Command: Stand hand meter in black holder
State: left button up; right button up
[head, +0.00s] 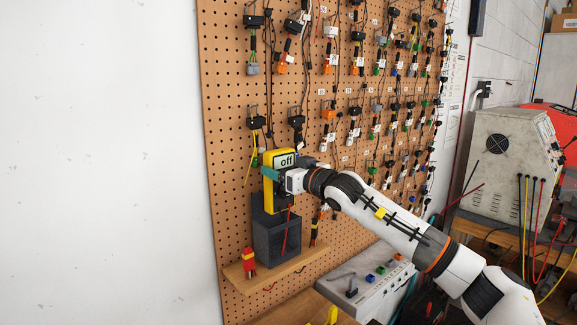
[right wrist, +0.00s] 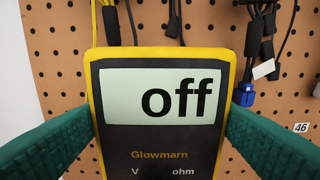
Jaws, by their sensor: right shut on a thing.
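The hand meter (head: 268,193) is yellow with a dark face and a screen reading "off". It is upright in the head view, and its screen and face fill the middle of the right wrist view (right wrist: 160,133). My right gripper (head: 276,175) is shut on it, with green fingers on both side edges. The black holder (head: 275,238) is a dark box on the wooden shelf. The meter's lower end is at the holder's top opening; I cannot tell how deep it goes or whether it rests there. My left gripper is not in view.
A pegboard (head: 228,130) hung with several cables and connectors stands right behind. The narrow shelf (head: 285,271) also bears a small red and yellow item (head: 248,264) left of the holder. A grey test panel (head: 365,290) lies below right. A grey machine (head: 505,165) stands far right.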

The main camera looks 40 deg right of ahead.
aim_at(284, 198)
jog(key=shift+w+a+r+p, duration=0.1)
jog(key=shift+w+a+p, duration=0.05)
jog(key=shift+w+p, duration=0.95)
jog(key=shift+w+f+b, duration=0.3)
jog(key=shift+f+b, duration=0.45)
jog(key=shift+f, duration=0.1)
jog(key=shift+s, duration=0.15)
jog(key=shift+f+b, duration=0.1)
jog(key=shift+b, duration=0.25)
jog(key=shift+f+b, duration=1.35)
jog(key=shift+f, duration=0.2)
jog(key=shift+f+b, duration=1.35)
jog(key=shift+b, duration=0.15)
jog(key=shift+f, duration=0.15)
